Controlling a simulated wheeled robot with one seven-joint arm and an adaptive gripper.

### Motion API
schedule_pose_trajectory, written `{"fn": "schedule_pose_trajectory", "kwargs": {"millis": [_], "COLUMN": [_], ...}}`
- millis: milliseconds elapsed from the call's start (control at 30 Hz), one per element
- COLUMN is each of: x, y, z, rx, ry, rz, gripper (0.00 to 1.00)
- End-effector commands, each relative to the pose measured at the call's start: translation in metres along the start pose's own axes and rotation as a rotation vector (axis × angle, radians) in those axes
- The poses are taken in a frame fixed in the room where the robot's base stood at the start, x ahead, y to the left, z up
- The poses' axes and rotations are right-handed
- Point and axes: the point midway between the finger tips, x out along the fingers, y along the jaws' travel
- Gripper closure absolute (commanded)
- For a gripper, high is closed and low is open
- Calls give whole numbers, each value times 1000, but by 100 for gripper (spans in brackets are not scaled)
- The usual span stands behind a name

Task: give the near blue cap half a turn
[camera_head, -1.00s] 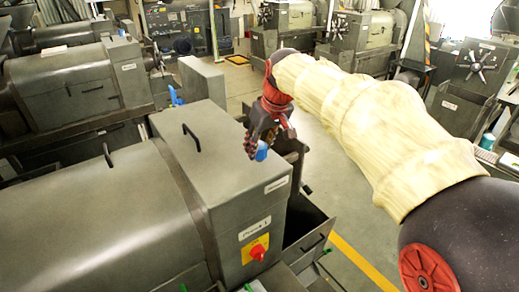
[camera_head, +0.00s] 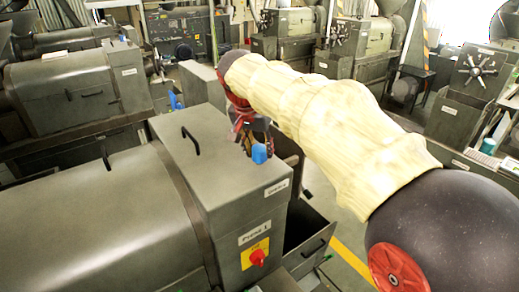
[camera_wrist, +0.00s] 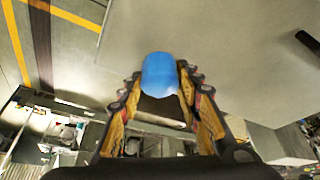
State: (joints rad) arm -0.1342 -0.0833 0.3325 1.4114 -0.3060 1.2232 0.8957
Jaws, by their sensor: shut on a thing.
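The near blue cap (camera_head: 260,153) shows at the right back edge of the grey machine housing in the head view. My gripper (camera_head: 250,138) comes at it from above and behind. In the wrist view the blue cap (camera_wrist: 160,76) sits between the two fingertips of my gripper (camera_wrist: 160,88), one on each side. The gripper is shut on the cap. What the cap sits on is hidden, and I cannot tell how far it has turned. A second blue piece (camera_head: 176,101) stands farther back, left of my arm, apart from the gripper.
The grey housing (camera_head: 222,160) carries a black handle on top and a red knob on a yellow plate (camera_head: 256,255) in front. An open grey bin (camera_head: 310,238) stands at its right. Other machines stand behind. Floor with a yellow line (camera_head: 350,259) shows at the right.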

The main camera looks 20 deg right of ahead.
Motion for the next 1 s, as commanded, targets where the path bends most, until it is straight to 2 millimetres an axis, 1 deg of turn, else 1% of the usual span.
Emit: {"fn": "schedule_pose_trajectory", "kwargs": {"millis": [1000], "x": [-1], "y": [-1], "z": [-1], "rx": [889], "ry": [-1], "rz": [367], "gripper": [91]}}
